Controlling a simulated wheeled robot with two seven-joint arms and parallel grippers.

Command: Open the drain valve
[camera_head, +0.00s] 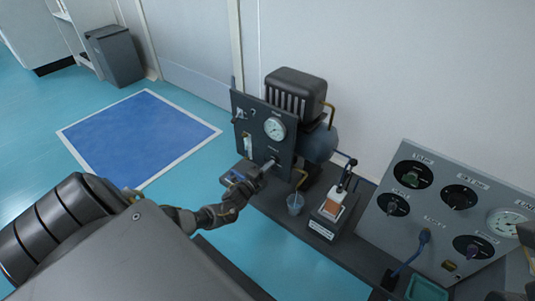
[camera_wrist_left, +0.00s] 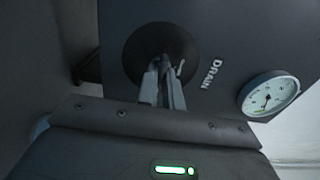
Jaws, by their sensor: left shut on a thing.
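The drain valve (camera_wrist_left: 145,45) is a dark round disc on a dark panel, with the word DRAIN printed beside it in the left wrist view. In the head view the valve is small and mostly hidden by my left gripper (camera_head: 268,165), which reaches the lower part of the upright panel (camera_head: 254,128). In the left wrist view my gripper's fingers (camera_wrist_left: 164,88) are close together at the middle of the disc, shut on the valve's handle. The fingers hide most of the handle, so I cannot tell its turn angle. My right gripper does not show clearly.
A pressure gauge (camera_head: 275,128) sits above the valve on the panel. A grey sloped control panel (camera_head: 440,215) with knobs is at the right. A blue floor mat (camera_head: 140,135) is clear.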

